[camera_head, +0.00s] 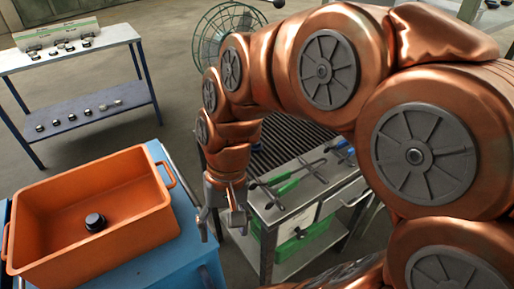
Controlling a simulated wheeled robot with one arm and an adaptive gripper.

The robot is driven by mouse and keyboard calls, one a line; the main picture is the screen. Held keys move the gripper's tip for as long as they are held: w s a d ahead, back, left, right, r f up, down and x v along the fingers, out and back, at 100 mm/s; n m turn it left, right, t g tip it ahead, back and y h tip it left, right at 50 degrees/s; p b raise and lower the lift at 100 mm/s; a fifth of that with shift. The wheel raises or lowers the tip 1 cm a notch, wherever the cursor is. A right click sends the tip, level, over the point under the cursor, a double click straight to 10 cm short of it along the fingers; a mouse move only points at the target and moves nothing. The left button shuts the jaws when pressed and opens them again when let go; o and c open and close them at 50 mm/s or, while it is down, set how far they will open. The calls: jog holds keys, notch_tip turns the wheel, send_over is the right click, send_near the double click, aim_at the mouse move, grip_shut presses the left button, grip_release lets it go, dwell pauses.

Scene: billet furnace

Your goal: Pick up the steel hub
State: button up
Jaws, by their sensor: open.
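A small dark round part, which looks like the steel hub (95,222), lies on the floor of the orange bin (150,165). The bin stands on a blue cart. My gripper (222,222) is open and empty, with its fingers pointing down. It hangs to the right of the bin, apart from it, by the gap between the blue cart and the grated table. Several other small round parts (85,112) stand on the lower shelf of the far rack, and I cannot tell whether they are hubs too.
The blue cart (190,250) has a raised edge near my gripper. A grated metal table (285,145) with green-handled tools (290,182) stands at the right. A green wire fan (225,30) and a two-level rack (75,58) stand behind. Floor shows between rack and fan.

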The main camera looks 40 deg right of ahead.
jog(key=w+m+y+b, duration=0.2)
jog(key=w+m, duration=0.1)
jog(key=w, duration=0.3)
jog(key=m+t+y+b, duration=0.4)
jog(key=m+t+b, duration=0.25)
jog(key=m, duration=0.75)
send_over(260, 142)
jog(key=s+a, duration=0.5)
jog(key=a, duration=0.5)
notch_tip(260, 142, down, 4)
jog(key=d+f+m+t, duration=0.1)
jog(key=d+m, duration=0.1)
jog(key=d, duration=0.3)
jog(key=d+f+m+t+b, duration=0.1)
jog(key=d+m, duration=0.1)
jog(key=d, duration=0.3)
jog(key=d+f+m+t, duration=0.1)
jog(key=d+m+t, duration=0.1)
jog(key=d, duration=0.3)
jog(key=shift+w+f+b, duration=0.15)
jog(key=shift+f+b, duration=0.05)
jog(key=shift+b, duration=0.1)
jog(key=shift+d+f+m, duration=0.15)
jog(key=shift+d+m, duration=0.1)
jog(key=shift+m, duration=0.05)
jog(key=shift+a+r+x, duration=0.15)
jog(key=shift+x, duration=1.75)
jog(key=shift+a+r+x, duration=0.1)
jog(key=shift+a+x, duration=0.1)
jog(key=shift+x, duration=1.75)
